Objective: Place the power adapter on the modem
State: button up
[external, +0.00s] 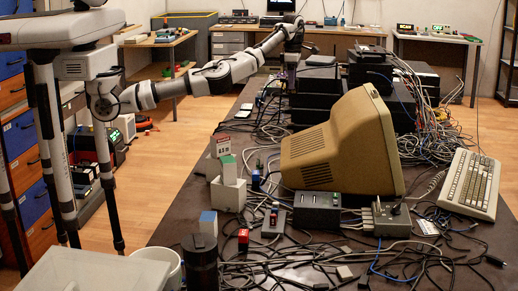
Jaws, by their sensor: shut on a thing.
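My arm reaches over the far part of the dark table. The gripper is small and dark here. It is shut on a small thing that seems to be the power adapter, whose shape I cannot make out. I cannot tell for sure which box is the modem; the flat black box on the stack may be it. I cannot tell whether the held thing touches anything.
A beige CRT monitor (338,148) stands mid-table, with a keyboard (470,184) to its right. Tangled cables (425,135) spread around the boxes and the front. The table's left middle is fairly clear.

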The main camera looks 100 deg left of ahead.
jog(key=shift+s+a+f+n, duration=0.3)
jog(key=shift+s+a+f, duration=0.25)
jog(key=shift+a, duration=0.2)
notch_tip(320, 180, down, 14)
jog(key=shift+f, duration=2.5)
jog(key=shift+f, duration=0.1)
jog(key=o, duration=1.1)
jog(key=shift+c, duration=0.2)
notch_tip(320, 180, up, 12)
jog(key=b, duration=0.1)
